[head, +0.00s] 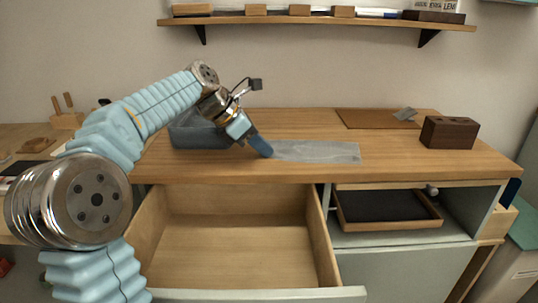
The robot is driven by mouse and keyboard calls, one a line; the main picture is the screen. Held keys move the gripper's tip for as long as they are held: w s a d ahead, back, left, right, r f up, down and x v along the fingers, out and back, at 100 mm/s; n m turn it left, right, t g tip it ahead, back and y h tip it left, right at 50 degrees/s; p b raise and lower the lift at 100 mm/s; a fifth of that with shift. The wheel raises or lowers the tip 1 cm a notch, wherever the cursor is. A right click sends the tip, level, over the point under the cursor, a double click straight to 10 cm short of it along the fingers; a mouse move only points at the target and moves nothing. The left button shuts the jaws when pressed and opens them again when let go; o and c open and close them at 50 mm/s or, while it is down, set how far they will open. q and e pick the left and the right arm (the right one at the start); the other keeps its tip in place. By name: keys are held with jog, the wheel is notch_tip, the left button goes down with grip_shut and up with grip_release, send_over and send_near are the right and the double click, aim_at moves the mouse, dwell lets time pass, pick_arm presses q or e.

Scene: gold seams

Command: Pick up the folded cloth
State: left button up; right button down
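A flat grey rectangular piece (318,152), which looks like the folded cloth, lies on the wooden worktop near its front edge. My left gripper (260,147) comes down from the upper left, with its blue fingers at the left end of this piece. The fingers overlap in this view, so I cannot tell whether they are open or shut, or whether they touch the piece. My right gripper is not in view.
A grey-blue bin (185,136) stands behind my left arm. An open, empty wooden drawer (235,250) juts out below the worktop. A brown board (365,118) with a small grey item (405,113), and a dark block (449,132), are at right. A shelf (330,22) hangs above.

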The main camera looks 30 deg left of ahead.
pick_arm(q)
jog(key=shift+f, duration=0.15)
grip_shut()
